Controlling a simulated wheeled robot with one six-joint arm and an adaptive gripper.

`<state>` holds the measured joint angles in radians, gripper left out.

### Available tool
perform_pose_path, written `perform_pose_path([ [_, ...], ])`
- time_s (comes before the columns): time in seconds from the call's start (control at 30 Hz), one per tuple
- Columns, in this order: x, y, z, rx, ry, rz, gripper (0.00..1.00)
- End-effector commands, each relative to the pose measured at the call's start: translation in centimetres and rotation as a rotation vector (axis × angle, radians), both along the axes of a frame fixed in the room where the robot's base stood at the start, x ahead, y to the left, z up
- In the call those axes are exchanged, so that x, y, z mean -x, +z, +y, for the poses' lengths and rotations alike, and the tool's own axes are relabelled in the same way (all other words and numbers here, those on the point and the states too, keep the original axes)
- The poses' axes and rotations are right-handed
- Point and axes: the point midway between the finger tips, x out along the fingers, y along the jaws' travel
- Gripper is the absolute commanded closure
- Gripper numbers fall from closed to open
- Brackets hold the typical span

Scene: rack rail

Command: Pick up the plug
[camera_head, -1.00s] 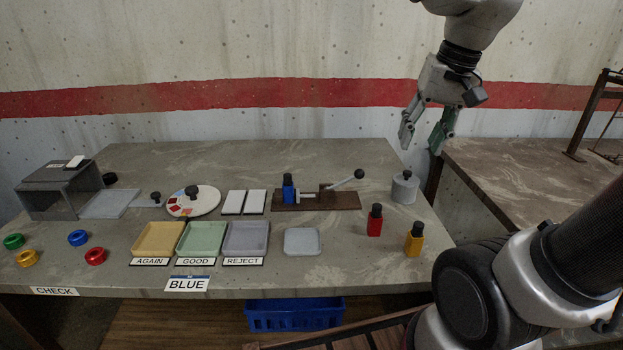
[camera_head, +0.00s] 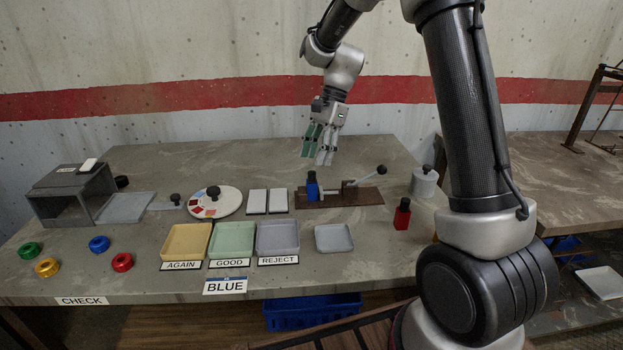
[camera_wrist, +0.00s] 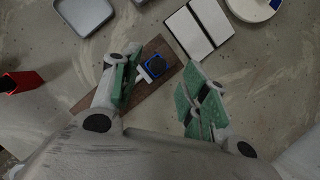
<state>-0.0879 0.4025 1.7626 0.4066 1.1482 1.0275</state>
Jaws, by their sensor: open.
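The likely plug is a small blue block with a black top (camera_head: 312,186). It stands upright at the left end of a brown clamp board (camera_head: 368,196) with a lever. It shows from above in the wrist view (camera_wrist: 156,66), against the pale clamp jaw. A similar red piece with a black top (camera_head: 402,213) stands to the right, and its red side shows at the left edge of the wrist view (camera_wrist: 20,82). My gripper (camera_head: 318,156) is open and empty, above and behind the blue piece. In the wrist view the green-padded fingers lie either side, apart from it.
A lever with a black knob (camera_head: 381,170) rises right of the clamp. Two white plates (camera_head: 267,201) lie to the left, and an empty grey tray (camera_head: 334,238) in front. A grey weight (camera_head: 425,182) stands to the right. My arm covers the table's right front.

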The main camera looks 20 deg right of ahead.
Motion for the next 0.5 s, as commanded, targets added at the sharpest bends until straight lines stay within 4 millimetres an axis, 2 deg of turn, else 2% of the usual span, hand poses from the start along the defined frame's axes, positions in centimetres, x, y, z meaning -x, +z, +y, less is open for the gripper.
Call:
perform_pose_path([
  [0.2, 0.3, -3.4, 0.5, -0.001, 0.001, 0.003, 0.56],
  [0.3, 0.5, -4.5, 0.9, 0.000, 0.003, 0.001, 0.56],
  [0.5, 0.5, -5.0, 1.1, 0.001, 0.002, -0.001, 0.56],
])
